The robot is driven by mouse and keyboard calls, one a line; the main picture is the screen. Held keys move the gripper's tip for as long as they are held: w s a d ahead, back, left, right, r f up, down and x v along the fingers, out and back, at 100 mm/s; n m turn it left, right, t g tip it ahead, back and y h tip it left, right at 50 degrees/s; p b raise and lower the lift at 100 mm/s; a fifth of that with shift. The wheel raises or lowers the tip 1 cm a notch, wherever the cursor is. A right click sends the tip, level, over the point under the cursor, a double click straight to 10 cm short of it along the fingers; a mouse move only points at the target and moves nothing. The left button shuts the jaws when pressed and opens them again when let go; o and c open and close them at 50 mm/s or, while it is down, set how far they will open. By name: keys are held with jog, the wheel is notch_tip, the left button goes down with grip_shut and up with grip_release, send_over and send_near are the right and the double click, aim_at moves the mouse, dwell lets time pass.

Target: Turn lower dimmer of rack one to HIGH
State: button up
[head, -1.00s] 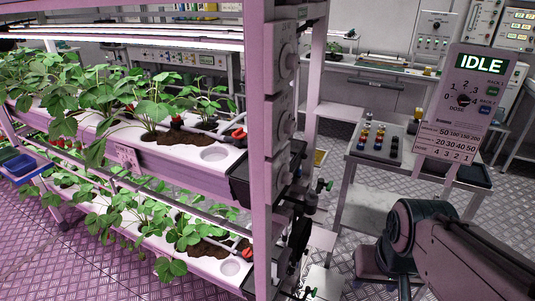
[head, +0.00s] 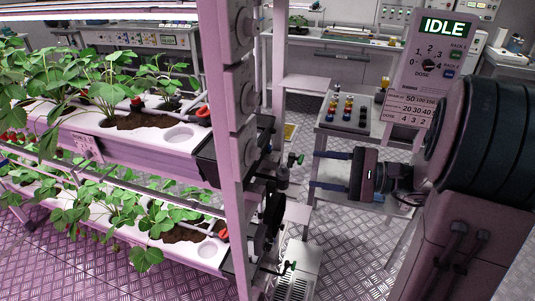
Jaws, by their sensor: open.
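The berry rack (head: 228,235) stands on the left, with two planted tiers. Its near post carries grey boxes with round knobs facing right: an upper one (head: 242,24), a middle one (head: 245,84) and a lowest one (head: 247,145). I cannot read their markings or tell their settings, and the rack's number is not legible. My gripper (head: 315,170) is to the right of the post, at about the height of the lowest knob. Its two blue fingers point left toward the post, open and empty, apart from the knobs.
Black trough ends (head: 207,160) and valves with green handles (head: 297,159) stick out beside the post. A cart (head: 345,132) with coloured bottles and a dosing panel reading IDLE (head: 432,62) stand behind my arm. Floor shows between rack and cart.

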aim_at(259, 154)
jog(key=shift+t, duration=0.4)
jog(key=x, duration=0.4)
jog(key=p+x, duration=0.1)
jog(key=x, duration=0.4)
jog(key=p+x, duration=0.1)
jog(key=x, duration=0.3)
jog(key=shift+w+r, duration=0.2)
jog(key=shift+w, duration=0.2)
jog(key=c, duration=1)
jog(key=shift+m, duration=0.4)
